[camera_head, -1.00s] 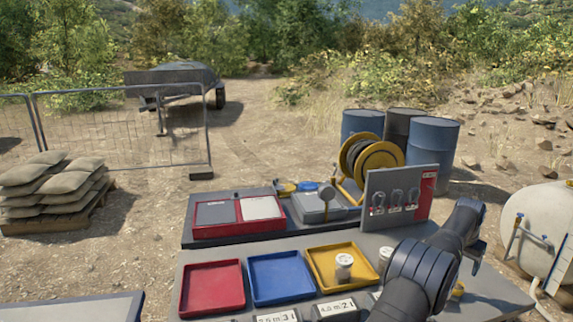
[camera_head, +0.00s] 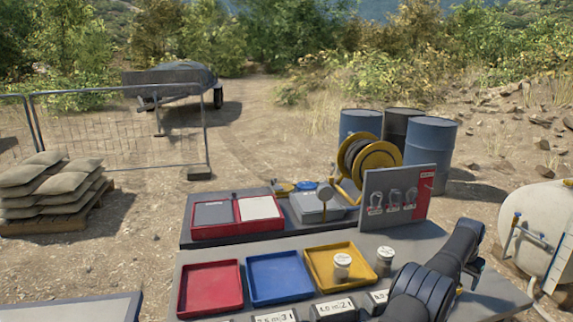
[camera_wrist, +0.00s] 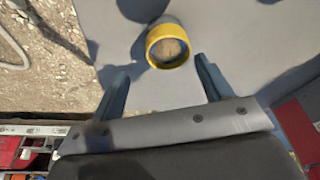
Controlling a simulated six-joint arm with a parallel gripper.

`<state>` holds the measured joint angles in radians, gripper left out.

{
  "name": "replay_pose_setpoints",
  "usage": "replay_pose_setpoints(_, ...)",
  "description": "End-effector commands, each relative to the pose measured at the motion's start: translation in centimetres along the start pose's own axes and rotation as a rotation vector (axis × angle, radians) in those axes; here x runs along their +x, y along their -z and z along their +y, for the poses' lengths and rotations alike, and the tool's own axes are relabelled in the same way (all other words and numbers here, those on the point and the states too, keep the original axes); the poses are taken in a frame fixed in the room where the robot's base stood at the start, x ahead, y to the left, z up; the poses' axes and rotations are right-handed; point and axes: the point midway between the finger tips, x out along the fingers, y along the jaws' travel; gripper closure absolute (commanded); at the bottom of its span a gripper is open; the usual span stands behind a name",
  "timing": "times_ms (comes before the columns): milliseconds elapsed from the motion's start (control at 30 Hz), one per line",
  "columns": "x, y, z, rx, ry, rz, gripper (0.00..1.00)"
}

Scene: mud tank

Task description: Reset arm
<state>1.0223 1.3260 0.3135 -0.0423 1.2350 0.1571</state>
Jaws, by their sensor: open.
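My gripper (camera_wrist: 160,66) shows in the wrist view with its two dark blue fingers spread apart and nothing held. A round container with a yellow rim and a tan top (camera_wrist: 168,50) stands on the grey surface, beyond and between the fingertips; I cannot tell how far off it is. In the head view my dark arm reaches in at the lower right, and the fingers cannot be made out there. One pale jar (camera_head: 342,266) stands in the yellow tray (camera_head: 318,257). Another pale jar (camera_head: 385,262) stands on the bench just right of that tray.
The grey bench (camera_head: 420,243) also bears a red tray (camera_head: 210,290), a blue tray (camera_head: 275,279), number displays at the front, and an upright panel with padlock-like shapes (camera_head: 399,195). A hose reel (camera_head: 367,160) and drums stand behind. A white tank (camera_head: 540,225) stands at the right.

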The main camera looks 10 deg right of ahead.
Motion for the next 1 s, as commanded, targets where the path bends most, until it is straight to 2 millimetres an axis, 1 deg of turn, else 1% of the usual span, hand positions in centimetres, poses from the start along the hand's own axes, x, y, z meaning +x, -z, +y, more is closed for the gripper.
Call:
replay_pose_setpoints(33, -0.6, -0.1, 0.6, 0.001, 0.0, 0.002, 0.28)
replay_pose_setpoints(367, -3.7, -0.9, 5.0, 0.003, 0.0, 0.002, 0.28)
replay_pose_setpoints(667, -7.2, -1.9, 9.8, 0.003, 0.0, 0.003, 0.28)
replay_pose_setpoints(900, -11.7, -0.6, 9.7, -0.001, 0.001, 0.005, 0.28)
replay_pose_setpoints(933, -12.0, -0.6, 9.3, -0.005, 0.002, 0.004, 0.28)
replay_pose_setpoints(1000, -12.0, -0.8, 7.6, -0.03, 0.009, 0.001, 0.28)
